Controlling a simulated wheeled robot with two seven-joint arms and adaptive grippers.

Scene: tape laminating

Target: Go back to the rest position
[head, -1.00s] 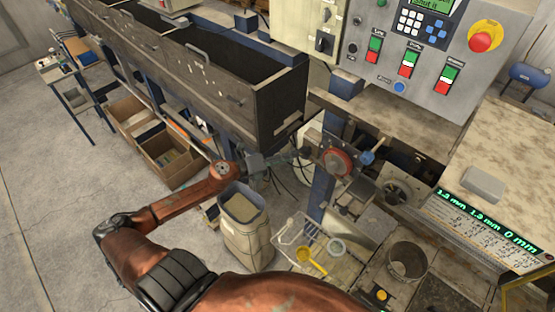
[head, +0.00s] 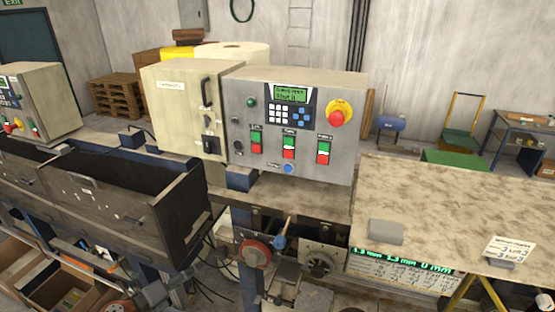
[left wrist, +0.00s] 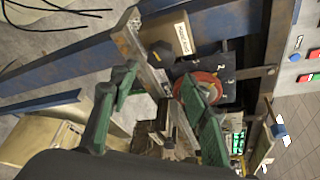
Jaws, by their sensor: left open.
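My left gripper (head: 178,287) shows low at the left in the head view, just below the dark bin and left of the red handwheel (head: 255,253). In the left wrist view its green fingers (left wrist: 157,80) are spread apart, and nothing is held between them. A metal bar of the machine (left wrist: 150,62) and the red handwheel (left wrist: 205,82) lie beyond the fingers; the right-hand finger partly covers the wheel. The right gripper cannot be made out in either view.
A dark open bin (head: 178,222) stands above my left gripper. The control panel (head: 300,125) with a red emergency button (head: 340,112) rises at the centre. Cardboard boxes (head: 75,290) stand at the lower left.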

